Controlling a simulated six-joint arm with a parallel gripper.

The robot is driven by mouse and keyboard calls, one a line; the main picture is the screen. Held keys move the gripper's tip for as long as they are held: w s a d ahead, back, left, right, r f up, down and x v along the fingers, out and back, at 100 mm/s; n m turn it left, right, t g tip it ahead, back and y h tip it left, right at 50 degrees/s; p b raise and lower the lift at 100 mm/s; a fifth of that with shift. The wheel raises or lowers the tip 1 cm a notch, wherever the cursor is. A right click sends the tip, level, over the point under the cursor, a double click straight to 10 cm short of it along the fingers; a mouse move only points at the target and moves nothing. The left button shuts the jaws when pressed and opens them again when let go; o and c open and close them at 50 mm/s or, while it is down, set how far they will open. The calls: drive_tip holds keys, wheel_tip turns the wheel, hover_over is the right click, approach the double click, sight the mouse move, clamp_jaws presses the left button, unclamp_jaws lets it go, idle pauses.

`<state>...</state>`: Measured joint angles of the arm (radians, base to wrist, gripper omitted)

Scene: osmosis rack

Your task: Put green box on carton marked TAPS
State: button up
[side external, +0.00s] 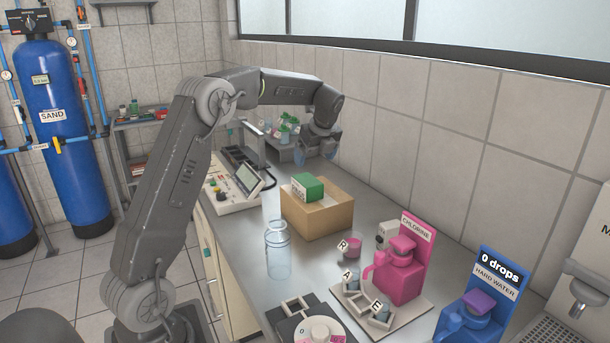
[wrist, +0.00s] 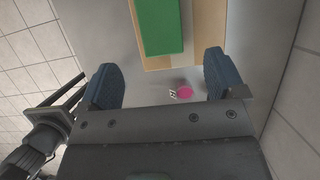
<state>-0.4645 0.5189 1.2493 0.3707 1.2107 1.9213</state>
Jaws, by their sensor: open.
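The green box (side external: 308,186) sits on top of a brown carton (side external: 325,216) on the bench. No TAPS marking is readable on the carton in either view. In the wrist view the green box (wrist: 161,24) lies on the carton (wrist: 208,40), beyond my fingertips. My gripper (side external: 318,148) is raised above the bench, behind the carton in the side view. In the wrist view my gripper (wrist: 163,75) has its two fingers wide apart with nothing between them. The underside of the green box is hidden.
A clear bottle (side external: 278,252) stands in front of the carton. A pink CHLORINE dispenser (side external: 405,265) and a blue HARD WATER dispenser (side external: 480,308) stand to the right. A pink cup (side external: 352,250) is near the carton. A control panel (side external: 236,188) lies to the left.

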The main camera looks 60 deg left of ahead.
drive_tip(key=s+d+r+n+t+h, duration=0.1)
drive_tip(key=s+d+r+n, duration=0.2)
drive_tip(key=d, duration=0.4)
drive_tip(key=s+d+r+n+t, duration=0.1)
drive_tip(key=s+d+r+n, duration=0.15)
drive_tip(key=s+d, duration=0.3)
drive_tip(key=s+d+r+n+t+h, duration=0.1)
drive_tip(key=s+d+r+n+t, duration=0.2)
drive_tip(key=d, duration=0.4)
drive_tip(key=s+d+f+n+h, duration=0.1)
drive_tip(key=s+d+f+n, duration=0.2)
drive_tip(key=s, duration=0.4)
drive_tip(key=s+d+f+n+h, duration=0.1)
drive_tip(key=s+d+f+n, duration=0.2)
drive_tip(key=s+d+n, duration=0.3)
drive_tip(key=shift+s+d+f+t, duration=0.3)
drive_tip(key=shift+s+d, duration=0.35)
drive_tip(key=shift+s, duration=0.3)
